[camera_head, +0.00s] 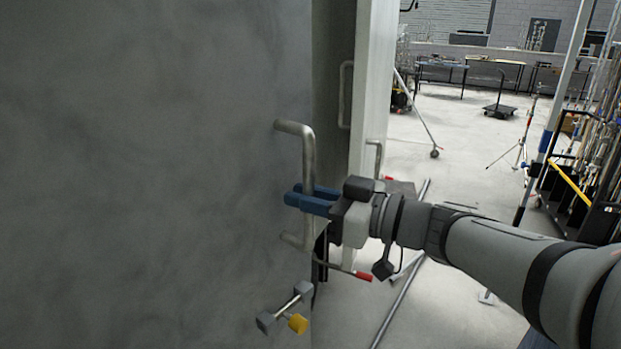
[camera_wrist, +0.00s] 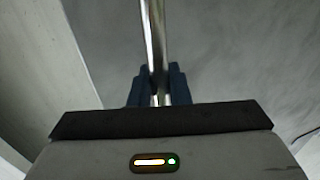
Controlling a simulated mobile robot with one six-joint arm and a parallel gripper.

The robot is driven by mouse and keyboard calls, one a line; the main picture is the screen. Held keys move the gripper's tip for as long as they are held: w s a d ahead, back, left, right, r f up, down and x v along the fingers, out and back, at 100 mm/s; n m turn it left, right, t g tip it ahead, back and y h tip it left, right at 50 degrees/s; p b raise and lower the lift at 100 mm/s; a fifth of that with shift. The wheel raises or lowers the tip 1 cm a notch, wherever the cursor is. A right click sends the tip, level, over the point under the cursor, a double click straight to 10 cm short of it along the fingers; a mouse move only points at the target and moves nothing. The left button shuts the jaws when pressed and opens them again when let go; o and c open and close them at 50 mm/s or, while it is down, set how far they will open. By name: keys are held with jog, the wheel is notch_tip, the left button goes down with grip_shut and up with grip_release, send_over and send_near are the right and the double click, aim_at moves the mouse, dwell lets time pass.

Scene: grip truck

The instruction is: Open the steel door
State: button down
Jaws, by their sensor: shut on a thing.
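The steel door (camera_head: 150,170) is a large grey panel that fills the left half of the head view. Its upright bar handle (camera_head: 308,160) stands out near the door's right edge. My gripper (camera_head: 311,198) reaches in from the right with blue fingers shut around the lower half of the handle. In the wrist view the metal handle (camera_wrist: 154,45) runs down between the blue fingers (camera_wrist: 157,88). A second panel (camera_head: 372,80) with handles of its own stands just behind the door's right edge, with a dark gap between them.
A latch-like fitting with a yellow knob (camera_head: 298,323) sits low on the door. A red-tipped lever (camera_head: 363,276) hangs below my gripper. Metal poles lie on the floor to the right. A loaded rack (camera_head: 590,150) stands at the far right. The floor (camera_head: 455,130) beyond is mostly open.

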jog(key=s+d+p, duration=0.2)
jog(key=s+d, duration=0.2)
jog(key=shift+s+d, duration=0.25)
jog(key=shift+d, duration=0.1)
dwell(0.4)
